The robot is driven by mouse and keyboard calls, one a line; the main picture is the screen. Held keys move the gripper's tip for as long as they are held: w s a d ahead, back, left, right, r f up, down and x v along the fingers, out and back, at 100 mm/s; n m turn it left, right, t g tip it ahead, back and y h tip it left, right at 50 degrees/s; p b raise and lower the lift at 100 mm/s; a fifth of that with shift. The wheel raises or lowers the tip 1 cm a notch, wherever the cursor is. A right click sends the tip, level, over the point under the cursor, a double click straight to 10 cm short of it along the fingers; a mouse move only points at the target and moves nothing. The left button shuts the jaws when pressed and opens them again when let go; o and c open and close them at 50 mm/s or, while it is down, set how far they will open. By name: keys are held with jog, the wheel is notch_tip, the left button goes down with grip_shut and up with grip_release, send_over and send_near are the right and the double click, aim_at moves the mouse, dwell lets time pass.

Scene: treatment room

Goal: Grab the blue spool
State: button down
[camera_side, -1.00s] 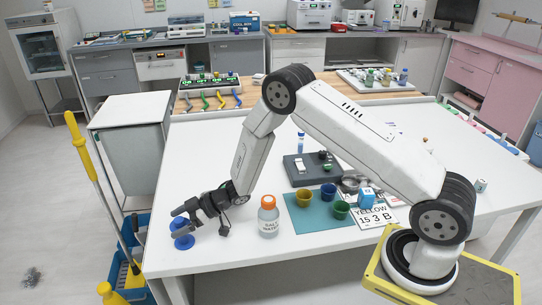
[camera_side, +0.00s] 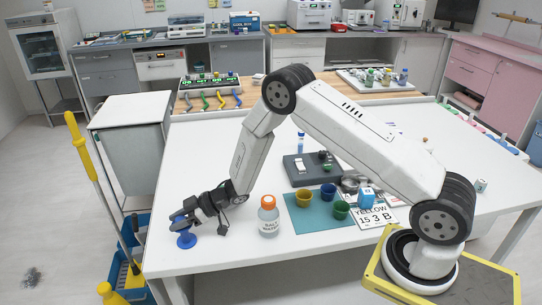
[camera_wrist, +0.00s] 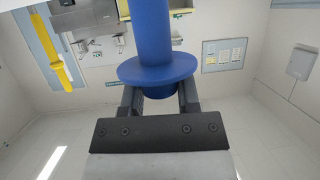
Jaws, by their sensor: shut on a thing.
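The blue spool (camera_side: 186,241) stands near the front left corner of the white table, its lower flange showing below my fingers in the side view. My gripper (camera_side: 180,222) reaches down to it from the right and is shut on it. In the wrist view the blue spool (camera_wrist: 152,69) fills the upper middle, with a thick round core and a wide flange. The fingers of my gripper (camera_wrist: 160,97) show on both sides of its end, partly hidden by the flange. I cannot tell any gap between the spool and the table.
A saline bottle with an orange cap (camera_side: 268,216) stands just right of my gripper. A teal mat (camera_side: 312,222) with yellow, blue and green cups lies further right. A yellow-handled mop (camera_side: 95,185) stands beyond the left table edge. The table's front left corner is bare.

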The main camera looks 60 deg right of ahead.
jog(key=shift+s+f, duration=0.35)
jog(key=shift+f, duration=0.1)
jog(key=shift+r, duration=0.1)
jog(key=shift+r, duration=0.45)
notch_tip(320, 180, up, 3)
jog(key=shift+f, duration=0.1)
jog(key=s+d+r, duration=0.2)
jog(key=s+r, duration=0.7)
jog(key=s, duration=0.4)
jog(key=shift+s+d+r, duration=0.2)
jog(key=shift+r, duration=0.05)
